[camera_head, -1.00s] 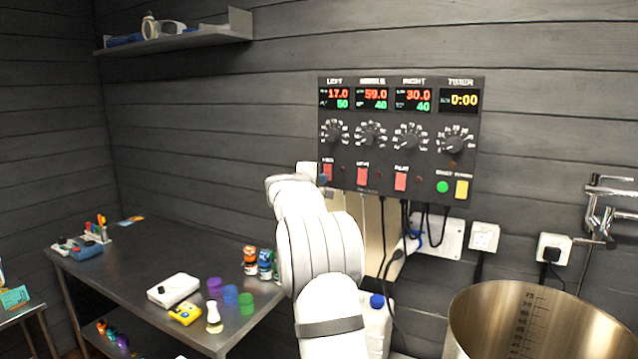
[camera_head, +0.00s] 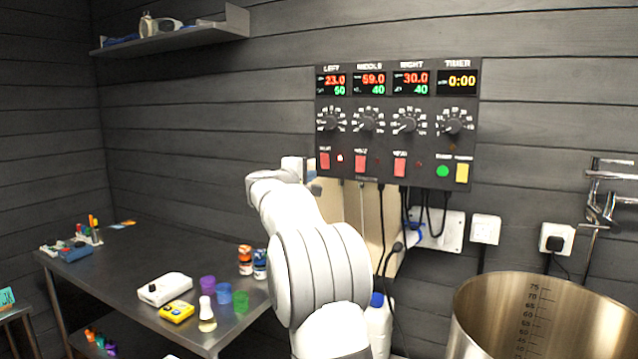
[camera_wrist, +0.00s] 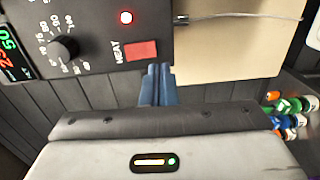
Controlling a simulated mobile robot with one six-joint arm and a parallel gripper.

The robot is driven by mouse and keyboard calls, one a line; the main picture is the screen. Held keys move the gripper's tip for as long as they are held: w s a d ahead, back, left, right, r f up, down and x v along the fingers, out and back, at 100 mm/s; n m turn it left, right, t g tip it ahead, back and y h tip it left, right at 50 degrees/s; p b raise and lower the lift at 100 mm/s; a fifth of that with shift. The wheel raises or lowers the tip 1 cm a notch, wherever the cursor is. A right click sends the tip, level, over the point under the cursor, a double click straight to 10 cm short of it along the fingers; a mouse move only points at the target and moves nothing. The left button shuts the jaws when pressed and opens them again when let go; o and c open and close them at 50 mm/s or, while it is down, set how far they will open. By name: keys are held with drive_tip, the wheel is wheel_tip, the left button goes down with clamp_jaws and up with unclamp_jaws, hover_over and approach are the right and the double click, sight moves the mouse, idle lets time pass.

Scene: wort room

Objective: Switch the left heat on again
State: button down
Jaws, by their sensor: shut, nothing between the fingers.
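The black control panel (camera_head: 397,144) is on the wall. Its left column has a display (camera_head: 332,84) with red 23.0 above a green number, a knob (camera_head: 331,120) and a red heat switch (camera_head: 325,161). The small lamp (camera_head: 340,158) beside that switch is lit. In the wrist view the red switch (camera_wrist: 141,51), marked HEAT, and the glowing red lamp (camera_wrist: 126,17) show clearly. My gripper (camera_wrist: 158,70) is shut and empty, its blue fingertips close to the switch's edge; I cannot tell if they touch. In the head view my gripper (camera_head: 311,176) is just below and left of the switch.
The middle switch (camera_head: 360,163) and right switch (camera_head: 400,167) have dark lamps. Cables and sockets (camera_head: 486,229) lie below the panel. A large steel kettle (camera_head: 470,325) stands at right. A steel table (camera_head: 120,285) with small items is at left.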

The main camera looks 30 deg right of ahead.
drive_tip(key=b+v, duration=0.2)
drive_tip(key=v, duration=0.5)
drive_tip(key=shift+s+a+f, duration=0.2)
drive_tip(key=shift+a+f, duration=0.05)
drive_tip(key=shift+f, duration=0.4)
drive_tip(key=s+a+f+m+g+y, duration=0.2)
drive_tip(key=s+a+f+y, duration=0.3)
drive_tip(key=s+f, duration=0.5)
drive_tip(key=s+a+f+m+g+y, duration=0.2)
drive_tip(key=s+a+f+y, duration=0.2)
drive_tip(key=s+a+f, duration=0.6)
drive_tip(key=s+a+f+m+g+y, duration=0.2)
drive_tip(key=s+a+f+y, duration=0.3)
drive_tip(key=s+f, duration=0.5)
drive_tip(key=s+a, duration=0.2)
drive_tip(key=s, duration=0.7)
drive_tip(key=shift+a+f+m+g+y, duration=0.3)
drive_tip(key=shift+f+g, duration=0.05)
drive_tip(key=shift+g, duration=0.05)
